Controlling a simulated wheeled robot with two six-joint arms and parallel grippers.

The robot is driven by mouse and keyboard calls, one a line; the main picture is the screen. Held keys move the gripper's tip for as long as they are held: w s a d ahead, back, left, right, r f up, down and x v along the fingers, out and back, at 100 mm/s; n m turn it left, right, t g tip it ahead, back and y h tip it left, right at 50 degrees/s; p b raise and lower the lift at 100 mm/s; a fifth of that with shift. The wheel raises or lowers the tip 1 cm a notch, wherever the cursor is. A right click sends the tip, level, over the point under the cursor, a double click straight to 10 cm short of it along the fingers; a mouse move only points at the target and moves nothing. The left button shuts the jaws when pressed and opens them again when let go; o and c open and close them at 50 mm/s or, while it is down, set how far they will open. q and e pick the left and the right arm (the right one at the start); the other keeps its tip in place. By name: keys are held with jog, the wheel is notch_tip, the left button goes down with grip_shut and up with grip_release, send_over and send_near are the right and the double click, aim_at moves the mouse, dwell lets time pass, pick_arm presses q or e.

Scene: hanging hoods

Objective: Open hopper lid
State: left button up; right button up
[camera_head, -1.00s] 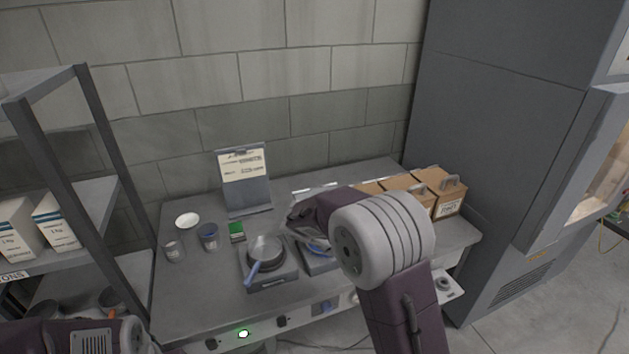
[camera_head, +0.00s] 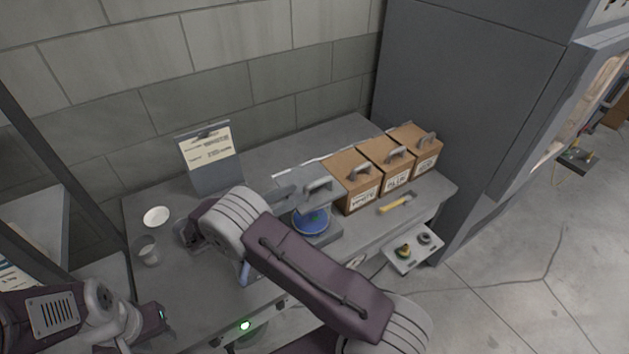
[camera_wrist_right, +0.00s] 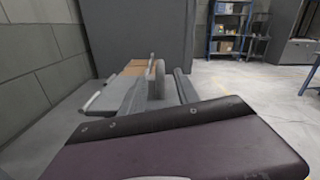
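A grey block with a raised handle (camera_head: 318,187), which looks like the hopper and its lid, stands on the bench left of the brown boxes in the head view. My right gripper (camera_head: 286,195) reaches to its left side there. In the right wrist view two grey fingers (camera_wrist_right: 160,92) stand apart, with an upright grey handle (camera_wrist_right: 157,76) between them. The gripper looks open around or just short of the handle; contact cannot be made out. My left arm shows at the lower left of the head view, but its fingers do not show.
Brown boxes with handled lids stand to the right, the nearest labelled WHITE (camera_head: 364,199). A yellow-handled tool (camera_head: 397,202), white dish (camera_head: 156,216), cup (camera_head: 148,252) and clipboard stand (camera_head: 211,165) are on the bench.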

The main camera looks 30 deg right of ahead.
aim_at(308, 187)
jog(key=d, duration=0.2)
jog(key=d+p, duration=0.1)
jog(key=d, duration=0.1)
jog(key=d+p, duration=0.1)
jog(key=d, duration=0.1)
jog(key=shift+w+d+r, duration=0.15)
jog(key=shift+w+d, duration=0.1)
jog(key=shift+d, duration=0.6)
jog(key=shift+w, duration=0.1)
grip_shut()
jog(key=shift+f, duration=0.2)
